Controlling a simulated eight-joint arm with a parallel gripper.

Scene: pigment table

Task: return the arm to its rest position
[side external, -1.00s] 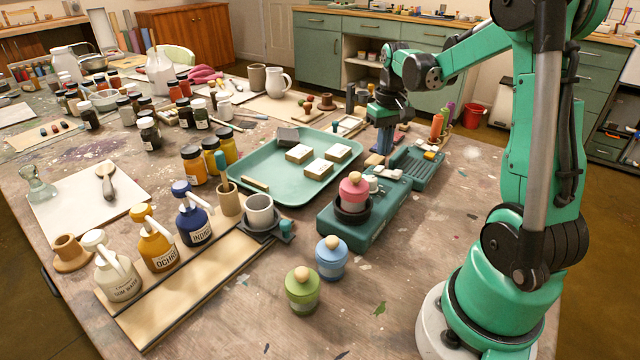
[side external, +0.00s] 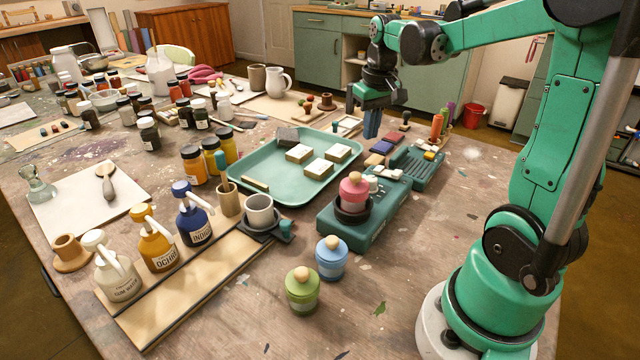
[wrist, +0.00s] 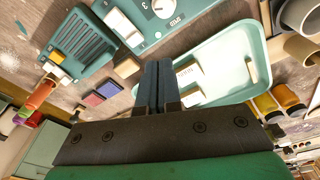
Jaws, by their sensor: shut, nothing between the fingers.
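My gripper (side external: 372,122) hangs pointing down above the table, behind the right back corner of the green tray. Its blue fingers are together with nothing between them. In the wrist view the shut fingers (wrist: 158,84) stand at the centre, seen over the table. My green arm reaches in from the right of the side view, and its base stands on the right edge of the table.
The green tray (side external: 240,172) holds several pale blocks. A green rack (side external: 418,172) and small coloured blocks (side external: 382,147) lie near the gripper. Pump bottles (side external: 157,245) stand front left.

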